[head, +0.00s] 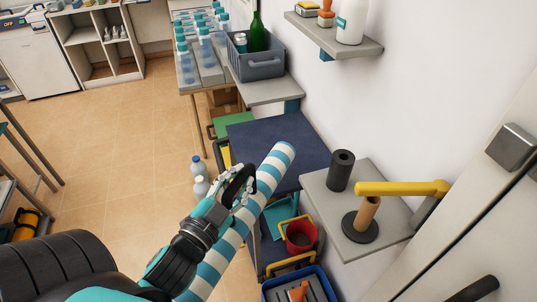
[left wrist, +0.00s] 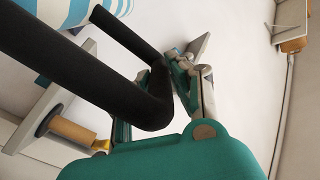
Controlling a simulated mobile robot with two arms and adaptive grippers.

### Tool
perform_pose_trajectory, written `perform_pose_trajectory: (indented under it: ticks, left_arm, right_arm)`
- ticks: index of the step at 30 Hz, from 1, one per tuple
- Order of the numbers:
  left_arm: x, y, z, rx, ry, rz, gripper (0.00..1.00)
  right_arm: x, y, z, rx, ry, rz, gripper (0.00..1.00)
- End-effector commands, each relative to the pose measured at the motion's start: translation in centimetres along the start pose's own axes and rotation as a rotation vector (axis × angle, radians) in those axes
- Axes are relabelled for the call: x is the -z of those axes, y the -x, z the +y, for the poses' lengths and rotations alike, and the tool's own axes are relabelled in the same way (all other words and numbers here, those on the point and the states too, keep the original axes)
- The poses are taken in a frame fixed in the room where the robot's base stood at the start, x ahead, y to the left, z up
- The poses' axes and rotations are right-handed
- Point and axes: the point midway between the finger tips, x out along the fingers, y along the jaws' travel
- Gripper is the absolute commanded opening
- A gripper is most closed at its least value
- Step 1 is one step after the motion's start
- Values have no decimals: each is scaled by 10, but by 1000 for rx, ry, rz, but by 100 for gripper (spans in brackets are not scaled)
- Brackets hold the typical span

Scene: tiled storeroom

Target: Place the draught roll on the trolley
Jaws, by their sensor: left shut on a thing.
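The draught roll (head: 262,195) is a long tube with blue-and-white stripes, held slanting, its far end up and to the right. My left gripper (head: 236,190) is beside its middle. In the left wrist view, the fingers of my left gripper (left wrist: 158,95) are shut on a black strap or handle (left wrist: 90,60), with the striped roll (left wrist: 55,15) at the upper left. The trolley appears to be the unit with a bare dark blue top (head: 245,138), below and behind the roll's far end in the head view. The roll partly hides it. My right gripper is out of view.
A grey wall shelf (head: 385,185) at the right holds a black roll (head: 340,170) and a brown tube on a stand (head: 366,213). A red bucket (head: 301,236) and a blue crate (head: 318,275) stand low. Bottles (head: 199,177) stand left of the trolley.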

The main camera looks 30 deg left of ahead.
Motion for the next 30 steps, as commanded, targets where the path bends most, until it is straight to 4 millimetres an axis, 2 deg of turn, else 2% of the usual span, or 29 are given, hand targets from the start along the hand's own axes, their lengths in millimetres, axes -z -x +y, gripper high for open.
perform_pose_trajectory:
  ticks: [3, 6, 12, 15, 22, 30]
  left_arm:
    - [-1, -27, -1, 2, -2, 11, 0]
    - [-1, -51, -5, 3, -1, 8, 0]
    - [-8, -99, -6, 2, 0, 5, 0]
    - [-12, -116, -6, 2, 0, 4, 0]
    - [-18, -131, -4, 1, 2, 2, 0]
    - [-45, -131, 14, 1, 2, 1, 0]
  right_arm:
    - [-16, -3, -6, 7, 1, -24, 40]
    - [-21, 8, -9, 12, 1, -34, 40]
    - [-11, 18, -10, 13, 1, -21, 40]
    - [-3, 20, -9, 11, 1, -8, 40]
    - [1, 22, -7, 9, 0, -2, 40]
    - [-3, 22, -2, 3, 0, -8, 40]
